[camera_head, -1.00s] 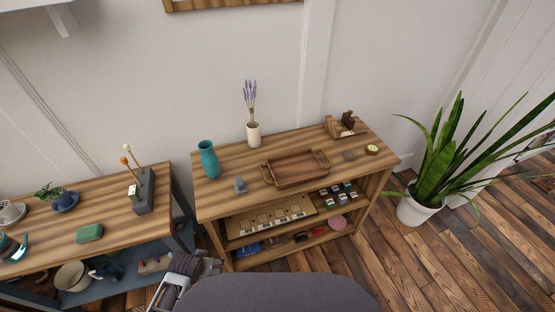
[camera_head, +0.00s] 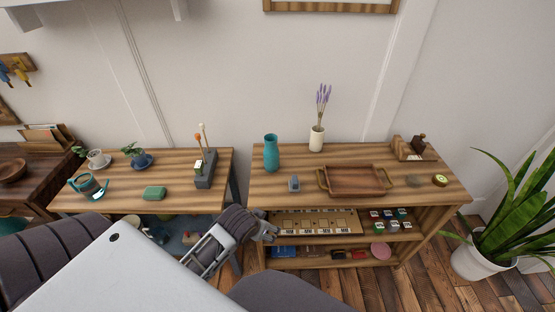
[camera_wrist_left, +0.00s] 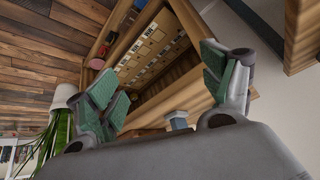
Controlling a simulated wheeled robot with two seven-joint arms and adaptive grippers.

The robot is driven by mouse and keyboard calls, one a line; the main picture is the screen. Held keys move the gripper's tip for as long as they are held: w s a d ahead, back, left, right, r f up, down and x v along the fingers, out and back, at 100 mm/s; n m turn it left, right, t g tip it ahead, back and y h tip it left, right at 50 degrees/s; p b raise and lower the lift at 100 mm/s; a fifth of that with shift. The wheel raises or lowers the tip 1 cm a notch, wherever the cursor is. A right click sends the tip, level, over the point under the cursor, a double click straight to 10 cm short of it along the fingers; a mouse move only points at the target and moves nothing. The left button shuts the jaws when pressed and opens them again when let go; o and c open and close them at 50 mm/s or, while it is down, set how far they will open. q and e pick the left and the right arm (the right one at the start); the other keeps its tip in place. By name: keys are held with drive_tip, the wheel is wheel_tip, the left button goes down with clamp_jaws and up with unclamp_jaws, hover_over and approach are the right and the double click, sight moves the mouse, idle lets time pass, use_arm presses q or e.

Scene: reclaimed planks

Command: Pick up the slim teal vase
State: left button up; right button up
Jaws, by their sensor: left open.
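The slim teal vase (camera_head: 271,153) stands upright on the left part of the wooden shelf unit's top (camera_head: 345,160). I do not see it in the left wrist view. My left gripper (camera_head: 268,231) is in front of the unit's left end, below and apart from the vase. In the left wrist view its green-padded fingers (camera_wrist_left: 160,85) are spread with nothing between them. My right gripper is in neither view.
A small grey-blue object (camera_head: 294,184) stands in front of the vase, and a wooden tray (camera_head: 355,180) lies to its right. A white vase with lavender (camera_head: 317,138) stands behind. A side table (camera_head: 110,198) is left, with a gap between.

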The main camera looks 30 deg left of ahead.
sight(268, 158)
use_arm(q)
drive_tip(key=w+a+r+t, duration=0.1)
drive_tip(key=w+a, duration=0.1)
drive_tip(key=w, duration=0.1)
drive_tip(key=w+a+r+n+t, duration=0.1)
drive_tip(key=w+a, duration=0.1)
drive_tip(key=w+a+r+t+y, duration=0.1)
drive_tip(key=w+a+r+t, duration=0.1)
drive_tip(key=w, duration=0.1)
drive_tip(key=shift+w+a+r, duration=0.1)
drive_tip(key=shift+w+a, duration=0.1)
drive_tip(key=shift+w, duration=0.1)
drive_tip(key=w+a+r+n+t, duration=0.1)
drive_tip(key=w+a+r+t, duration=0.2)
drive_tip(key=w+a+r, duration=0.1)
drive_tip(key=shift+w+a+r, duration=0.25)
drive_tip(key=shift+w+r, duration=0.3)
drive_tip(key=shift+w, duration=0.35)
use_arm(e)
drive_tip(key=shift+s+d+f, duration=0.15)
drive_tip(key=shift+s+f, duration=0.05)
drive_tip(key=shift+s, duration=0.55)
use_arm(q)
drive_tip(key=shift+w, duration=0.15)
